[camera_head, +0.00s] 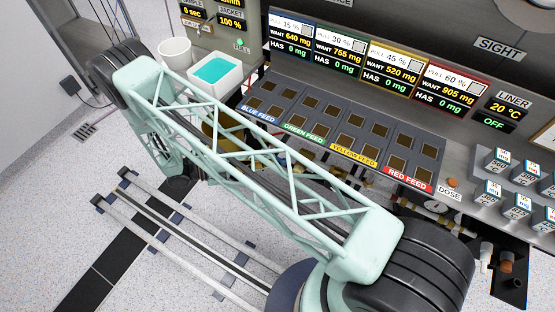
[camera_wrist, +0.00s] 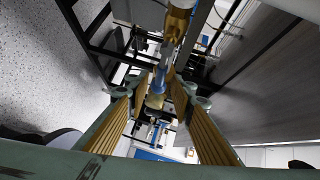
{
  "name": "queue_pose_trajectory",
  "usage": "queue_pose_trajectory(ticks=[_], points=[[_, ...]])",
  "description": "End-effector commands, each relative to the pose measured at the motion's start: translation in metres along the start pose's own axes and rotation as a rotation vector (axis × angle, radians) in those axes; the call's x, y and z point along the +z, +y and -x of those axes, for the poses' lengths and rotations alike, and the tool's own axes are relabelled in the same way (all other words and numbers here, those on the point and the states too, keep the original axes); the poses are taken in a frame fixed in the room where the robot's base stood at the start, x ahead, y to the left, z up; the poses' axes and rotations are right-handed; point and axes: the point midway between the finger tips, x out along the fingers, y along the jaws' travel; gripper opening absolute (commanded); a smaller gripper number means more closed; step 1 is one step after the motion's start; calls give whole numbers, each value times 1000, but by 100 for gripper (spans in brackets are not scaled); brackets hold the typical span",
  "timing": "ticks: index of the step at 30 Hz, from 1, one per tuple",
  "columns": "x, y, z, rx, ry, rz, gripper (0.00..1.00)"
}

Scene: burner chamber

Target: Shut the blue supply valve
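My gripper (camera_wrist: 158,98) shows in the wrist view with two gold ribbed fingers spread apart. A vertical line of brass and blue fittings (camera_wrist: 160,78) shows between and beyond the fingertips. Its blue part may be the blue supply valve, but I cannot tell the handle or its position clearly. I see no contact between the fingers and the fittings. In the head view my arm hides much of the area under the blue feed label (camera_head: 259,113), and the gripper and valve cannot be made out there.
The bench carries labelled feed panels, including the red feed label (camera_head: 408,179). A white tub of turquoise liquid (camera_head: 215,73) and a white cup (camera_head: 175,53) stand at the back left. Dark frame bars (camera_wrist: 92,30) flank the fittings. Open floor lies left.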

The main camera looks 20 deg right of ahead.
Motion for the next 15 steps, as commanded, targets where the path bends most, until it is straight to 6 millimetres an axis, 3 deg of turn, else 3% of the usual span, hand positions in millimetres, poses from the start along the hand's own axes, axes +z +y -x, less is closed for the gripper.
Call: queue_pose_trajectory(ticks=[7, 15], points=[[0, 1, -29, 1, 1, 0, 22], [0, 0, -44, 0, 0, -1, 22]])
